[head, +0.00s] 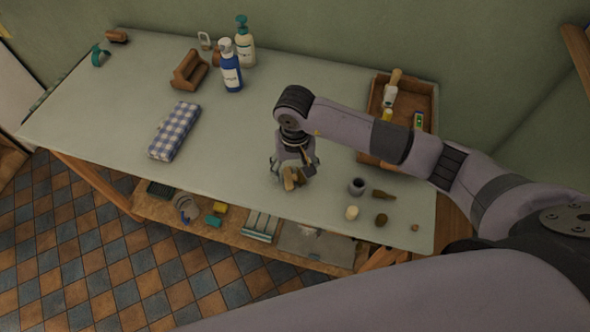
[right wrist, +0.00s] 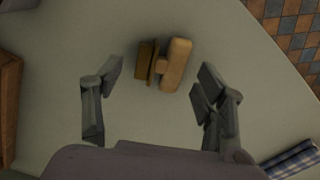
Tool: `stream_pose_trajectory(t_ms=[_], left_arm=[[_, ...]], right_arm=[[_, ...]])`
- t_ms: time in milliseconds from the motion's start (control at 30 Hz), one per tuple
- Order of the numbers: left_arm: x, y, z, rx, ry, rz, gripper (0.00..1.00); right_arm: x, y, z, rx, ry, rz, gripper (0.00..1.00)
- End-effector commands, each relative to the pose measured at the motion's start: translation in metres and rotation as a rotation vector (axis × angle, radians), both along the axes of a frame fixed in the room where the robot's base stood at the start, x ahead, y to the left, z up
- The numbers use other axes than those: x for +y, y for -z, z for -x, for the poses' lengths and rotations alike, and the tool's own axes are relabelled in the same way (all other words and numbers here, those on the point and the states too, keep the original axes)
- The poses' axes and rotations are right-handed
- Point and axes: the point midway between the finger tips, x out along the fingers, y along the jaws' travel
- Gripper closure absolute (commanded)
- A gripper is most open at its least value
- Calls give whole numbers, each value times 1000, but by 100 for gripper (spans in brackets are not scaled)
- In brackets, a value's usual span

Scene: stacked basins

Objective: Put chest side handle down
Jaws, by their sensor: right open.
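The chest side handle (right wrist: 175,66) is a light wooden bar joined to a darker brown plate. In the right wrist view it lies beyond and between the fingertips of my right gripper (right wrist: 160,75), with clear gaps on both sides. In the head view the handle (head: 289,183) shows at the worktop's front part, just under my right gripper (head: 294,170). That gripper is open, points down and holds nothing. The handle seems to rest on the pale worktop (head: 245,140). My left gripper is not in view.
A wooden tray (head: 433,108) with tools stands at the right. A checked cloth (head: 175,131), blue bottle (head: 231,75) and pump bottle (head: 245,48) stand farther left. The middle worktop is clear.

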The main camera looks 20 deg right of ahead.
Motion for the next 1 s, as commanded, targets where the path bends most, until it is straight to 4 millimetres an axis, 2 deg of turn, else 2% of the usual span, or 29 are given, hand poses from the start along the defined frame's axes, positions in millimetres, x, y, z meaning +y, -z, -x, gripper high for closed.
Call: stream_pose_trajectory(t_ms=[300, 500, 700, 1000], left_arm=[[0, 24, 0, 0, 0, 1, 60], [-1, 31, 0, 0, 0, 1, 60], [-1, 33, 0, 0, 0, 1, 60], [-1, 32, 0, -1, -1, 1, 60]], right_arm=[[0, -67, -2, -7, -3, 0, 35], [0, -98, -1, -4, -1, 0, 35], [0, -109, 0, -1, 0, 0, 35], [0, -109, 0, 0, 0, -2, 35]])
